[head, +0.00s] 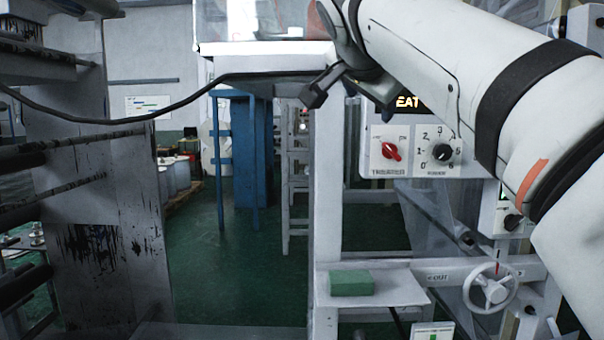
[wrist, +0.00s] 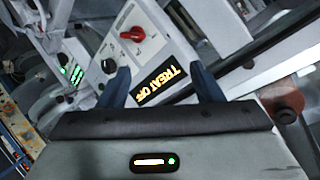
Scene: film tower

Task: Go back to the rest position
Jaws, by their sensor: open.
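My gripper (head: 345,98) is in the upper middle of the head view, at the end of my white arm. It is in front of the upper left of a grey control panel (head: 415,165). In the wrist view my gripper (wrist: 162,85) has its two blue-grey fingers spread apart with nothing held between them. Beyond them a lit display (wrist: 157,82) reads "TREAT OFF", upside down. The panel has a red knob (head: 391,151) and a black numbered dial (head: 441,152).
A green block (head: 351,283) lies on a white ledge below the panel, and a handwheel (head: 490,288) is right of it. A black cable (head: 150,119) hangs across the left. Ink-stained machine frames (head: 100,215) stand at left. Green floor (head: 215,270) is open in the middle.

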